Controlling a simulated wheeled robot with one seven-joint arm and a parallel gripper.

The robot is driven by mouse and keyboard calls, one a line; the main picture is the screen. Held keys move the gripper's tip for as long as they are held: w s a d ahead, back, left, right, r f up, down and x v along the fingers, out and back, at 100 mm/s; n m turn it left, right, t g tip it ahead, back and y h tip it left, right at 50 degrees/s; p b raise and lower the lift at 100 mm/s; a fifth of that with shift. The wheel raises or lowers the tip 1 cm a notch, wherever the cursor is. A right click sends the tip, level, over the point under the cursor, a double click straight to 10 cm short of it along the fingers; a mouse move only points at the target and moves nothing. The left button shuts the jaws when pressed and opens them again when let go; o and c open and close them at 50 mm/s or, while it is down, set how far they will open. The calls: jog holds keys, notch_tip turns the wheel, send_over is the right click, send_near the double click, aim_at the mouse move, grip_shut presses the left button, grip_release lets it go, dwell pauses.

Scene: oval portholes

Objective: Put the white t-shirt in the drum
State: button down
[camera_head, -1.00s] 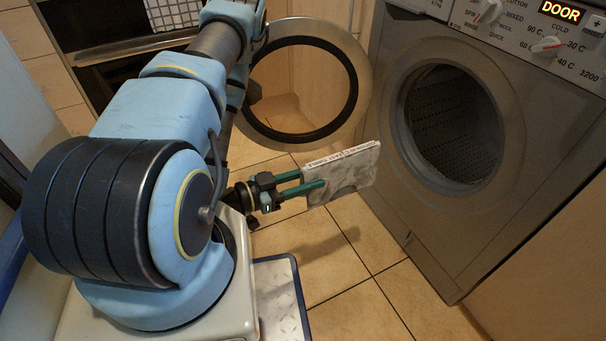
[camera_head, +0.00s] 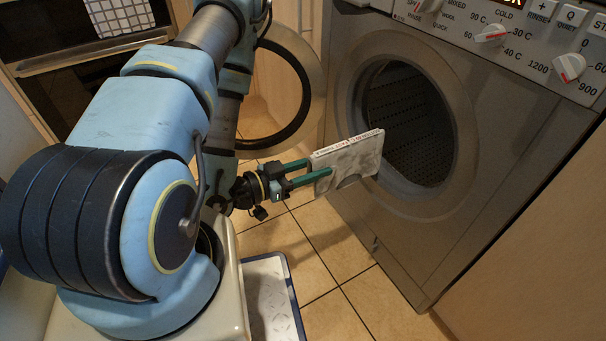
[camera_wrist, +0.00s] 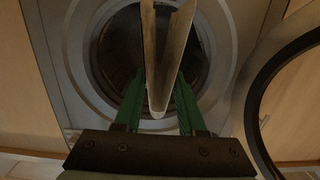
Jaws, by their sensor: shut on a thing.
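My gripper (camera_head: 318,170) has its green fingers shut on a flat, pale grey-white folded piece (camera_head: 358,157) with red lettering along its top edge. It looks stiff, and I cannot tell whether it is the white t-shirt. In the wrist view the folded piece (camera_wrist: 158,95) shows edge-on as a narrow V between the fingers. The dark perforated drum (camera_head: 410,120) lies behind the round opening of the grey washing machine. The held piece is in front of the opening's lower left and overlaps its rim in the head view; it appears outside the drum.
The round door (camera_head: 313,85) stands open left of the machine; its dark ring (camera_wrist: 262,95) shows at right in the wrist view. A checked cloth (camera_head: 120,16) hangs on the oven. A blue-edged white mat (camera_head: 268,300) lies near my base. Tiled floor is clear between.

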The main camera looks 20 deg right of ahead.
jog(key=r+b+x, duration=0.3)
jog(key=b+x, duration=0.7)
jog(key=x, duration=1.5)
jog(key=shift+w+d+f+b, duration=0.35)
jog(key=shift+d+f+b, duration=0.3)
jog(key=shift+f+b, duration=0.55)
jog(key=shift+w+d+f+b, duration=0.4)
jog(key=shift+d+f+b, duration=0.35)
jog(key=shift+f, duration=0.85)
jog(key=shift+w+d+f+b, duration=0.35)
jog(key=shift+d+f+b, duration=0.15)
jog(key=shift+f+b, duration=0.75)
jog(key=shift+f, duration=0.15)
jog(key=shift+c, duration=2.1)
grip_release()
jog(key=shift+a, duration=0.1)
